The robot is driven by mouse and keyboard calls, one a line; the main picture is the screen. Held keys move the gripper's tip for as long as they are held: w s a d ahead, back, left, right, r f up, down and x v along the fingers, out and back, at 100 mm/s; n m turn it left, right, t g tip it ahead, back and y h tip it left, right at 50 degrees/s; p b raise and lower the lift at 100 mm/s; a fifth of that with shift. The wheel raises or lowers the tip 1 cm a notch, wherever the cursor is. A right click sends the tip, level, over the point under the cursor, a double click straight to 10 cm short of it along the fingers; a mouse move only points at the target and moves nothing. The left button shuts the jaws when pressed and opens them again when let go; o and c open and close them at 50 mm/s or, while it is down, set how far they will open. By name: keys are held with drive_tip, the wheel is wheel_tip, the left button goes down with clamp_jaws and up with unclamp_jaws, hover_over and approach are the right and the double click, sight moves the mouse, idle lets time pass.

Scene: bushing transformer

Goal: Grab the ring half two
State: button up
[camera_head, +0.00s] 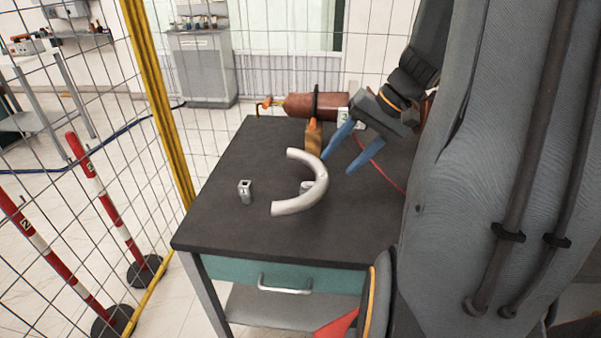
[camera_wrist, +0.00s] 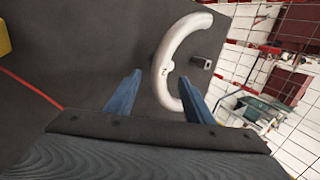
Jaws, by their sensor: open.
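A light grey half ring (camera_head: 322,180) stands out on the dark table (camera_head: 240,160), its open side facing left in the head view. It seems to rest on a small grey support, mostly hidden beneath it. In the wrist view the half ring (camera_wrist: 160,66) curves beyond my fingers. My gripper (camera_head: 341,154) is open, with two blue fingers, to the right of the ring. In the wrist view my gripper (camera_wrist: 162,92) has the ring's lower part between the fingertips, nearer the right finger; I cannot tell whether they touch.
A small grey block (camera_head: 245,191) stands left of the ring; it also shows in the wrist view (camera_wrist: 201,62). A brown cylinder (camera_head: 312,105) on an orange-brown stand lies at the table's back. A wire fence with a yellow post (camera_head: 158,95) borders the left. The table's front left is clear.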

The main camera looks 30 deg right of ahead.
sight(325, 175)
drive_tip(key=shift+t, duration=0.3)
drive_tip(key=p+x, duration=0.1)
drive_tip(key=x, duration=0.6)
drive_tip(key=shift+w+p, duration=0.1)
drive_tip(key=shift+p, duration=0.3)
drive_tip(key=shift+c, duration=0.2)
clamp_jaws()
